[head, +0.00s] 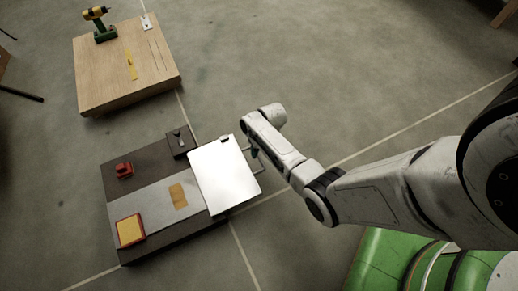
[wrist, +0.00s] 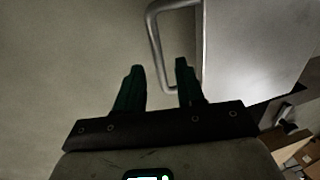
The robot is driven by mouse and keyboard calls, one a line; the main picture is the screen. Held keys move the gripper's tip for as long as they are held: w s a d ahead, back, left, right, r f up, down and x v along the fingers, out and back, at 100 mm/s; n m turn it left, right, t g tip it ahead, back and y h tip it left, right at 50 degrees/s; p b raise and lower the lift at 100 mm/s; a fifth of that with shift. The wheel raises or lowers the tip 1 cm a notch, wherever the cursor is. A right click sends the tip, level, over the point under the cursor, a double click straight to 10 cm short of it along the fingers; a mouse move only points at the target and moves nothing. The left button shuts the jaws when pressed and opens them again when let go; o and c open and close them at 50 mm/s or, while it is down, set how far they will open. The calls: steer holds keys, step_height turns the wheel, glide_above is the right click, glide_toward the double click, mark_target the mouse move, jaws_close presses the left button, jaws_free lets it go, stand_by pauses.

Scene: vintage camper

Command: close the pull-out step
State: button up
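The pull-out step looks like a white flat panel (head: 222,175) that sticks out from the right side of a low dark unit (head: 165,235). A grey bar handle (head: 257,172) stands out from its right edge. In the wrist view the step's pale face (wrist: 245,50) fills the upper right, with the handle (wrist: 153,35) at its left edge. My gripper (wrist: 160,68) is open, its two dark fingers apart. The handle's lower part appears in the gap between the fingers; I cannot tell the depth or any contact. In the head view my gripper (head: 254,150) is beside the handle, partly hidden by my arm.
The unit's top carries a red object (head: 124,170), a yellow-and-red square (head: 130,231) and a small dark box (head: 180,142). A wooden platform (head: 105,85) with a drill (head: 99,24) stands at upper left.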

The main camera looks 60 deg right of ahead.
steer(key=shift+a+f, duration=0.1)
steer(key=shift+f, duration=0.6)
steer(key=shift+c, duration=0.2)
jaws_close()
